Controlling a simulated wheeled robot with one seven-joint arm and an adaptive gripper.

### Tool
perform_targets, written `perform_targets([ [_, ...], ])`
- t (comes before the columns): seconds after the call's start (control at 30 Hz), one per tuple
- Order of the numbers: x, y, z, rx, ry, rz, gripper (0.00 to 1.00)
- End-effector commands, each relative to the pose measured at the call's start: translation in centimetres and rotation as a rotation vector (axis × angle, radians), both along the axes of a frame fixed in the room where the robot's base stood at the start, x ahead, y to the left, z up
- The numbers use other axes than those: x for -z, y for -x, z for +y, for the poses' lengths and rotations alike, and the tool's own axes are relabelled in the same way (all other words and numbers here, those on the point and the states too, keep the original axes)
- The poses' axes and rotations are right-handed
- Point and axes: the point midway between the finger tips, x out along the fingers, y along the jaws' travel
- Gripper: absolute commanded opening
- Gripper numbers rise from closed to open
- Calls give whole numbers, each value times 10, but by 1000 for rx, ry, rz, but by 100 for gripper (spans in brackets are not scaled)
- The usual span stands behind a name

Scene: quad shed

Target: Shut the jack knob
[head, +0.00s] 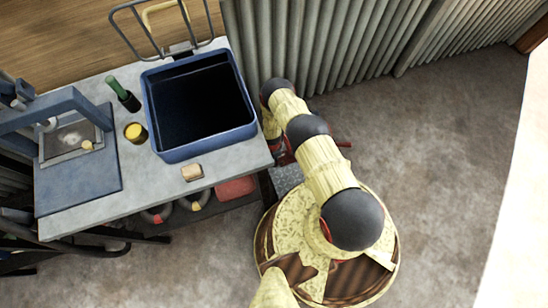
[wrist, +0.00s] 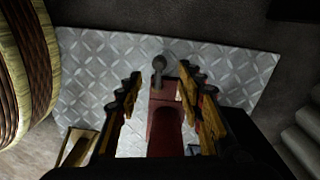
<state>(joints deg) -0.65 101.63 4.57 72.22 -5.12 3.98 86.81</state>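In the wrist view, a red jack body (wrist: 165,128) lies between the two fingers of my gripper (wrist: 160,76). A small grey knob on a short stem (wrist: 158,64), which looks like the jack knob, stands at the far end of the red body, near the fingertips. My gripper is open, with a gap on both sides of the stem; I cannot tell whether it touches anything. In the head view my arm hides the gripper and the knob. Some red parts (head: 281,153) show beside my arm.
A diamond-pattern metal plate (wrist: 100,75) lies under the jack. The workbench (head: 135,190) on the left carries a blue bin (head: 207,145), a green bottle (head: 123,95), a yellow-topped can (head: 136,133) and a tan block (head: 192,172). A corrugated wall (head: 310,40) stands behind. Floor (head: 440,150) on the right is clear.

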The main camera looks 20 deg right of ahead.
Motion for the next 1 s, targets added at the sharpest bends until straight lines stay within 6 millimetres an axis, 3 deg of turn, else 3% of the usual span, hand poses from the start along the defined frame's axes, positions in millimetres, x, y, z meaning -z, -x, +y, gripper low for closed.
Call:
perform_targets([
  [0.43, 65, 4, -1, -1, 0, 1, 38],
  [0.87, 73, 3, -1, -1, 0, 0, 38],
  [1.0, 73, 3, -1, -1, 0, 0, 30],
])
